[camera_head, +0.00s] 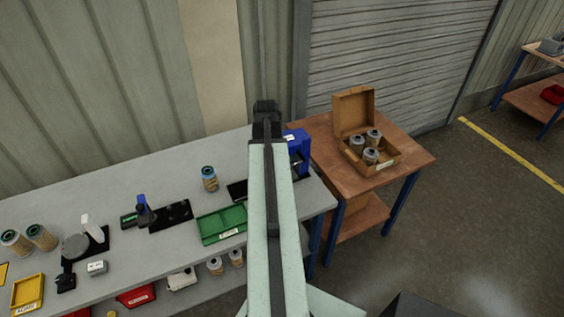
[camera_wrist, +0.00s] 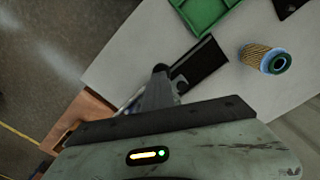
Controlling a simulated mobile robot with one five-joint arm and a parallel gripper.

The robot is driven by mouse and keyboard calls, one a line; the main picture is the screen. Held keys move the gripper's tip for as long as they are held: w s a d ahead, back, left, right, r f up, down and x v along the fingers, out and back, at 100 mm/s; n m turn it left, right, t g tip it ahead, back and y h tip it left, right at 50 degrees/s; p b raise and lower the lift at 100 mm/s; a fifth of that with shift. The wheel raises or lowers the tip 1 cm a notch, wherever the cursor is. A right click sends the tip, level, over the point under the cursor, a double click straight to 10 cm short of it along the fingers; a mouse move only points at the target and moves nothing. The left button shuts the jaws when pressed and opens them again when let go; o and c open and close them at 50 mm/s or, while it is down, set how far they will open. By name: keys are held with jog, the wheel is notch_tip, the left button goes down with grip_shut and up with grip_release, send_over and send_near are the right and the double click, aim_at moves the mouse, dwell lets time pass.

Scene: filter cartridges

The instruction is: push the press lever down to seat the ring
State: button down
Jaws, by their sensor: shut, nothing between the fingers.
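The blue press (camera_head: 299,146) stands at the right end of the grey bench, partly hidden behind my arm in the head view. In the wrist view my gripper covers nearly all of it. I cannot make out the lever or the ring. My gripper (camera_head: 266,108) is raised at the end of my outstretched arm, close to the press in the picture. Its fingers (camera_wrist: 160,75) are shut and empty in the wrist view. I cannot tell whether they touch the press. A black plate (camera_wrist: 200,66) lies beside them on the bench.
A tan cartridge with a blue-green top (camera_head: 209,178) and a green tray (camera_head: 222,224) are left of my arm. A wooden table (camera_head: 412,158) with an open cardboard box (camera_head: 382,163) of cartridges stands right. Several tools and cartridges fill the bench's left part.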

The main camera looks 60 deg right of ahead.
jog(key=shift+a+f, duration=0.2)
jog(key=shift+f, duration=0.15)
jog(key=shift+f+b, duration=0.15)
jog(key=shift+b, duration=0.2)
notch_tip(320, 180, up, 11)
jog(key=p, duration=1.1)
jog(key=shift+d, duration=0.1)
